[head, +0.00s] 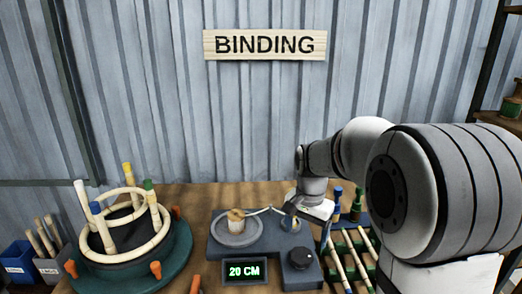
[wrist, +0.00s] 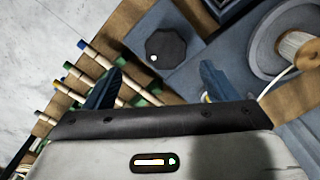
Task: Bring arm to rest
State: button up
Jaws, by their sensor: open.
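My gripper (wrist: 162,68) is open in the wrist view, its two dark blue fingers spread apart with nothing held between them. In the head view my arm reaches in from the right, and my gripper (head: 314,210) points down over the right part of the binding machine (head: 222,247). The wrist view shows the machine's black knob (wrist: 166,45) beyond the gap between the fingers. In the head view the fingertips are hard to make out.
A spool (head: 236,221) of binding sits on the machine, with a 20 CM display (head: 245,271) in front. A rack of colour-tipped rods (head: 350,250) stands close right of the gripper. A round jig (head: 125,250) with bent rattan rings stands left. Bins (head: 22,262) are farther left.

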jog(key=s+r+n+t+p, duration=0.2)
jog(key=s+r+n, duration=0.2)
jog(key=s, duration=1.6)
jog(key=n, duration=0.3)
jog(key=shift+n, duration=0.4)
jog(key=shift+d, duration=0.1)
